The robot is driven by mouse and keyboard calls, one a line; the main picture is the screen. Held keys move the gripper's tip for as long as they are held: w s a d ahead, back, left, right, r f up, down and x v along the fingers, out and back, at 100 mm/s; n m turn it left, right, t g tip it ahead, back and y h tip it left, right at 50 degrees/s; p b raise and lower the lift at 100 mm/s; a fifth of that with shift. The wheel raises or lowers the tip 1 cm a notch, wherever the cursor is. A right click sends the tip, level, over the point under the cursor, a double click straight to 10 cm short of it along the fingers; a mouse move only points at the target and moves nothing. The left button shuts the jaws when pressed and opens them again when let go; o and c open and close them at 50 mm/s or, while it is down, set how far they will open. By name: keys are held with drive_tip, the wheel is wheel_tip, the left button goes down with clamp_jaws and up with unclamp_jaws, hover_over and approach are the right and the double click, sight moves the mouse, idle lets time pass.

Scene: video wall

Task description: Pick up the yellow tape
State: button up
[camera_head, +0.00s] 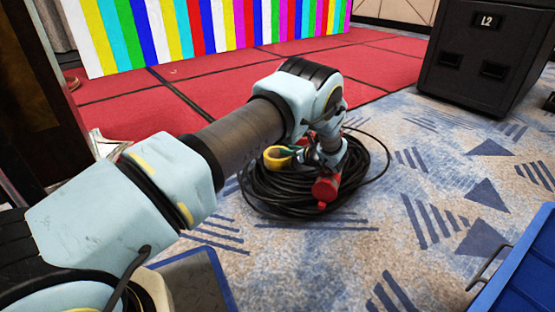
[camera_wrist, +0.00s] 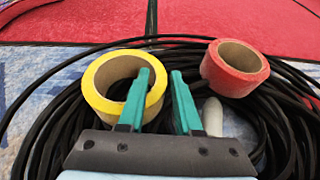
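The yellow tape (camera_wrist: 96,99) is a roll with a cardboard core, resting on a coil of black cable, left of centre in the wrist view. It also shows as a small yellow ring (camera_head: 276,163) in the head view. My gripper (camera_wrist: 160,73) has two green fingers, apart with a gap between them. The left finger overlaps the opening of the yellow roll, and the roll's right wall shows between the fingers. I cannot tell whether either finger touches it. In the head view my arm hides most of the gripper.
A red tape roll (camera_wrist: 235,68) lies on the black cable coil (camera_wrist: 62,118), right of my fingers. A pale rounded piece (camera_wrist: 212,116) shows beside the right finger. A black case (camera_head: 484,50) stands back right; a blue box (camera_head: 528,262) is front right. Patterned carpet between is clear.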

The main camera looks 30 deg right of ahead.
clamp_jaws()
drive_tip(key=shift+s+f, duration=0.1)
idle(0.9)
